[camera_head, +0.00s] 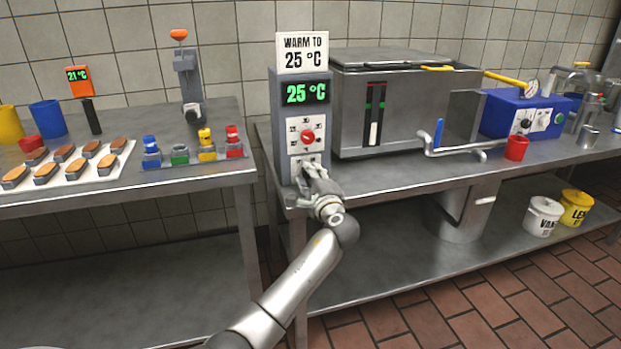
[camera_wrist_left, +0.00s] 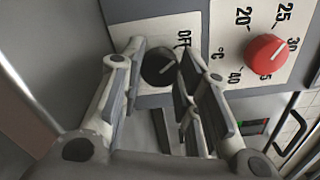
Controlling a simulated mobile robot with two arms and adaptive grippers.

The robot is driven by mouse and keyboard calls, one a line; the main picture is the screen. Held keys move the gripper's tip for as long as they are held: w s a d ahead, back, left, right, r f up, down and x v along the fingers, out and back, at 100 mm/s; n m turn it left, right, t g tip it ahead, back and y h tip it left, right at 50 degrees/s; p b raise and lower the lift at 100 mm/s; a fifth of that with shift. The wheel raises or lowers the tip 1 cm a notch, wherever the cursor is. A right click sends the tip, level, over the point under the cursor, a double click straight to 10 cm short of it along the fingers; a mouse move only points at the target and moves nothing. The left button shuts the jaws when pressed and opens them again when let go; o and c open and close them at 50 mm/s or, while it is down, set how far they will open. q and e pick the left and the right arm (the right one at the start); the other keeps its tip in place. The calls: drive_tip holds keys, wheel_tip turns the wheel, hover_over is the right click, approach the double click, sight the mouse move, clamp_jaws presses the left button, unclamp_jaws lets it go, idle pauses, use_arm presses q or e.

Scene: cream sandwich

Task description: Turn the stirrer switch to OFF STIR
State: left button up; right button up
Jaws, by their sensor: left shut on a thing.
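The grey control box (camera_head: 290,110) stands at the left front of the right-hand bench. Its upper panel has a red dial (camera_head: 307,137). The stirrer switch is a black round knob (camera_wrist_left: 158,67) lower on the box, with "OFF" printed beside it in the left wrist view; the STIR lettering is hidden. My left gripper (camera_head: 310,170) is at this lower panel and covers the knob in the head view. In the left wrist view its fingers (camera_wrist_left: 160,62) are on either side of the knob, shut on it. The knob's exact setting is hard to tell. My right gripper is not in view.
The box display (camera_head: 306,93) reads 25 °C, under a "WARM TO 25 °C" sign (camera_head: 303,52). A large steel vat (camera_head: 350,95) stands right of the box, with its bent outlet pipe (camera_head: 455,148) in front. A separate bench (camera_head: 190,180) with trays is at left.

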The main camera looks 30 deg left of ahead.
use_arm(q)
drive_tip(key=shift+f, duration=0.1)
drive_tip(key=o, duration=1)
drive_tip(key=shift+o, duration=0.2)
drive_tip(key=shift+d, duration=0.1)
drive_tip(key=shift+s+f, duration=0.1)
drive_tip(key=shift+s+d, duration=0.15)
drive_tip(key=shift+d, duration=0.1)
drive_tip(key=v, duration=0.7)
drive_tip(key=shift+d+r, duration=0.15)
drive_tip(key=shift+r, duration=0.1)
drive_tip(key=shift+s+r, duration=0.1)
